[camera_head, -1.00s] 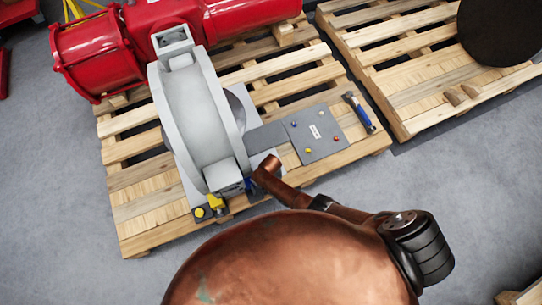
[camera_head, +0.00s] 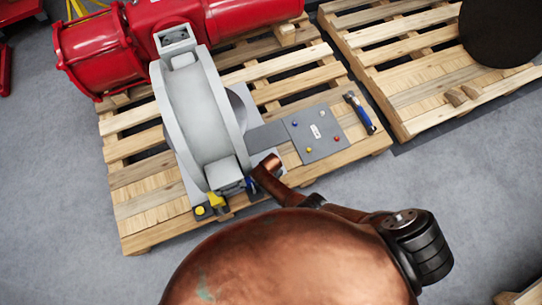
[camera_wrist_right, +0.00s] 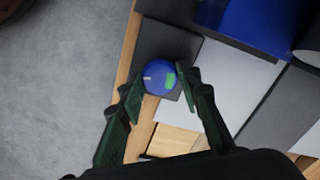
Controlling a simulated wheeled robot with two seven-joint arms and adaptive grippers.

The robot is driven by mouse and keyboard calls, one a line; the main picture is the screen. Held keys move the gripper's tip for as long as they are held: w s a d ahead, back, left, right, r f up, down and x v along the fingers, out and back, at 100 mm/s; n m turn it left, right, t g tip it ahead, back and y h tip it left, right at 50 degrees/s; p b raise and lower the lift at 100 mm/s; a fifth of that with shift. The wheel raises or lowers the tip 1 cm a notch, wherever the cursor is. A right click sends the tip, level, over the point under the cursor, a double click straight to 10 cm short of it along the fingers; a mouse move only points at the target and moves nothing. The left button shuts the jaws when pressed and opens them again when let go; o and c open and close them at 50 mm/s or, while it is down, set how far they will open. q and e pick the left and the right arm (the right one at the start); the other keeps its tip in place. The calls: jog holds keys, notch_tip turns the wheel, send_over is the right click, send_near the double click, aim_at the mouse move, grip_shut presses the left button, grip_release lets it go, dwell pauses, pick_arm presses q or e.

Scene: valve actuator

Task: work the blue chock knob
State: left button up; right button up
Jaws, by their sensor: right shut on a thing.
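The blue chock knob (camera_wrist_right: 155,86) is a round blue knob with a small white mark and a green patch, on a dark plate in the right wrist view. My right gripper (camera_wrist_right: 160,79) is shut on it, one dark green finger on each side. The blue chock (camera_wrist_right: 250,22) is the larger blue block at the top right of that view. In the head view the blue chock (camera_head: 251,184) shows at the foot of the grey valve body (camera_head: 194,110). The knob and my right gripper are hidden there behind my copper-coloured arm. My left gripper is not in view.
A yellow chock (camera_head: 216,202) and a yellow knob (camera_head: 201,210) are left of the blue chock. A grey panel (camera_head: 316,133) with small coloured buttons and a blue-handled tool (camera_head: 360,113) lie on the wooden pallet (camera_head: 130,205). A red actuator (camera_head: 100,45) stands behind.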

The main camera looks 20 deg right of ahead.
dwell(0.5)
jog(key=o, duration=1.2)
jog(key=shift+c, duration=0.2)
jog(key=shift+a+r, duration=0.1)
jog(key=shift+r, duration=3.65)
